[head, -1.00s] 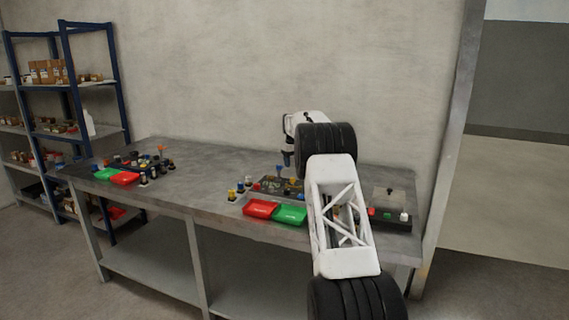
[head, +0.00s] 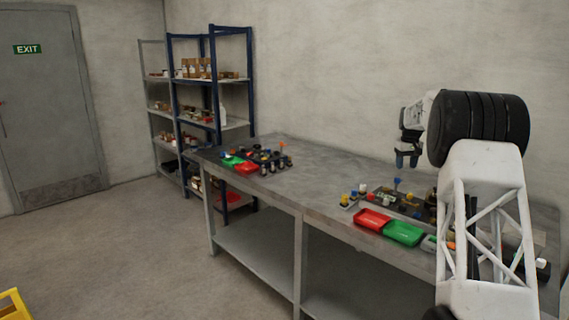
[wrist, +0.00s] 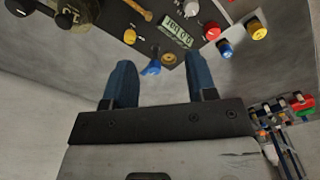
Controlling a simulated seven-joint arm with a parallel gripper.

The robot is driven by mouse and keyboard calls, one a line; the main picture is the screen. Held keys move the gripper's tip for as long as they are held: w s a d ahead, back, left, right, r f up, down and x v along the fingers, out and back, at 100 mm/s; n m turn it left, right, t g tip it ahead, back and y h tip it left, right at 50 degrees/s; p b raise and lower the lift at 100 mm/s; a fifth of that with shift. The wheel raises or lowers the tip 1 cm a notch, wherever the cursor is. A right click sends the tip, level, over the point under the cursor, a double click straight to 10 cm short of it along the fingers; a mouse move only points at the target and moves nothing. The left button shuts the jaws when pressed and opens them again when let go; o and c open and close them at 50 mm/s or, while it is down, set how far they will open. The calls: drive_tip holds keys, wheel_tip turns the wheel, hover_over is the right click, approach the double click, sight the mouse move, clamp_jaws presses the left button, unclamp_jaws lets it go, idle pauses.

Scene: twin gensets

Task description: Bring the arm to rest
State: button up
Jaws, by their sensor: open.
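My gripper (head: 407,161) is open and empty, held above the right half of the grey workbench (head: 310,190) in the head view. In the wrist view its two blue fingers (wrist: 137,88) are spread apart with nothing between them. Beyond the fingertips is a dark panel (wrist: 150,35) with a small display (wrist: 176,33), a blue knob (wrist: 151,68) and several red, yellow and blue knobs. My arm covers the right end of the bench in the head view.
A red tray (head: 371,220) and a green tray (head: 403,233) sit at the bench's front edge. The bench middle is clear. Blue-framed shelves (head: 212,90) stand behind.

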drive_tip(key=s+a+r, duration=0.4)
drive_tip(key=s+a, duration=0.3)
drive_tip(key=s, duration=0.4)
drive_tip(key=s+a+r+t, duration=0.1)
drive_tip(key=s+a+r, duration=0.45)
drive_tip(key=s, duration=0.65)
drive_tip(key=s+a+r, duration=0.4)
drive_tip(key=s+a, duration=0.4)
drive_tip(key=s, duration=0.3)
drive_tip(key=s+a+f, duration=0.3)
drive_tip(key=s+f, duration=0.1)
drive_tip(key=s, duration=0.9)
drive_tip(key=s+a+f+m, duration=0.1)
drive_tip(key=s+a+f, duration=0.2)
drive_tip(key=s, duration=1.1)
drive_tip(key=s+a+f+t, duration=0.1)
drive_tip(key=s+a+f, duration=0.2)
drive_tip(key=s+f, duration=0.4)
drive_tip(key=s, duration=0.6)
drive_tip(key=shift+s+a, duration=0.15)
drive_tip(key=shift+a, duration=0.2)
